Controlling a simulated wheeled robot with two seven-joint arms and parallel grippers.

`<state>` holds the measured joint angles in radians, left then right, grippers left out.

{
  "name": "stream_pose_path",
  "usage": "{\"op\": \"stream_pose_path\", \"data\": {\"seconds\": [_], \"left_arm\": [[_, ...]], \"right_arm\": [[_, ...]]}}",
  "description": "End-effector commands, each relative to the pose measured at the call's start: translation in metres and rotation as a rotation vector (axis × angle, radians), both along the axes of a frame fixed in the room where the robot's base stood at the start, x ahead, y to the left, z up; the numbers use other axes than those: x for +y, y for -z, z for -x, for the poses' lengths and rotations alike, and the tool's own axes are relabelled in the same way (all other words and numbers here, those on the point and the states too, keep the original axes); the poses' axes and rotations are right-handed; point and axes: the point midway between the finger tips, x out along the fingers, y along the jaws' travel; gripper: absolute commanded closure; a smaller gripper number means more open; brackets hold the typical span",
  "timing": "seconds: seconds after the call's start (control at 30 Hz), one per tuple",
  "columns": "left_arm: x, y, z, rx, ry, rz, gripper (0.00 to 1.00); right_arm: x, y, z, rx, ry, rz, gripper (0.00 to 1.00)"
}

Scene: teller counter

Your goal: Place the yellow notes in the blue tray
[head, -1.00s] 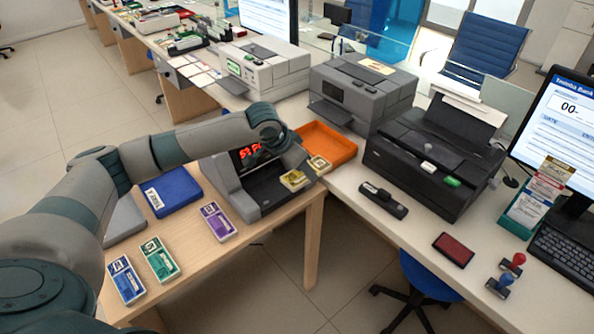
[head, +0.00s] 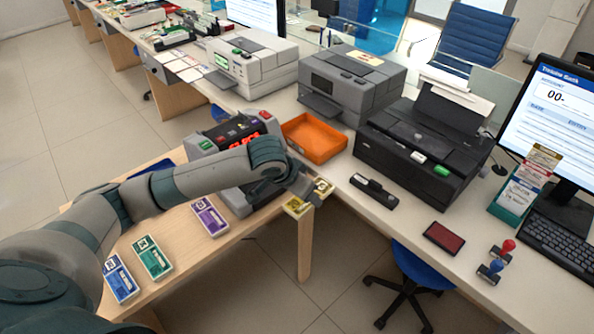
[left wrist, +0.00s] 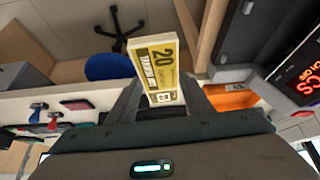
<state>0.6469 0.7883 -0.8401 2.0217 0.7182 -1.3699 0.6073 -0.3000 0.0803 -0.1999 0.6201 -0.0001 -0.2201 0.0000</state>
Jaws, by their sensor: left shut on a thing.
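My left gripper (head: 306,195) is shut on the yellow notes (head: 296,206), a bundle that shows on both sides of the jaws in the head view. It holds them in the air near the right corner of the wooden desk. In the left wrist view the yellow bundle (left wrist: 158,68) stands out from the jaws (left wrist: 160,108), with a "20" on its face. The blue tray (head: 159,167) lies on the desk to the left, mostly hidden behind my left arm. My right gripper is not in view.
Purple notes (head: 210,216), green notes (head: 152,257) and blue notes (head: 121,278) lie on the wooden desk (head: 232,238). A counting machine (head: 202,141) with red digits stands behind my arm. An orange tray (head: 340,144) and a black printer (head: 425,140) are on the white counter.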

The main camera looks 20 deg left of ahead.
Motion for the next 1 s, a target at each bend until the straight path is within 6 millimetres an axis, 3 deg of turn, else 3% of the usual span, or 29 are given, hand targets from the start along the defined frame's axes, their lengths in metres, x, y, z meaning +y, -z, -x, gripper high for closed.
{"op": "stream_pose_path", "data": {"seconds": [0.03,0.13,0.4,1.0], "left_arm": [[-0.015,0.003,0.017,0.003,-0.021,0.008,0.79],[-0.030,0.001,0.045,0.002,-0.104,0.009,0.79],[-0.037,-0.010,0.088,0.000,-0.292,0.003,0.79],[-0.036,-0.011,0.093,0.000,-0.322,-0.001,0.79]], "right_arm": [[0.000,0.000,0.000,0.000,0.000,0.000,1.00],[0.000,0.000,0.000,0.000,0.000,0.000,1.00],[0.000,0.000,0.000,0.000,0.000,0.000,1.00],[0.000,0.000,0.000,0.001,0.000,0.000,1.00]]}}
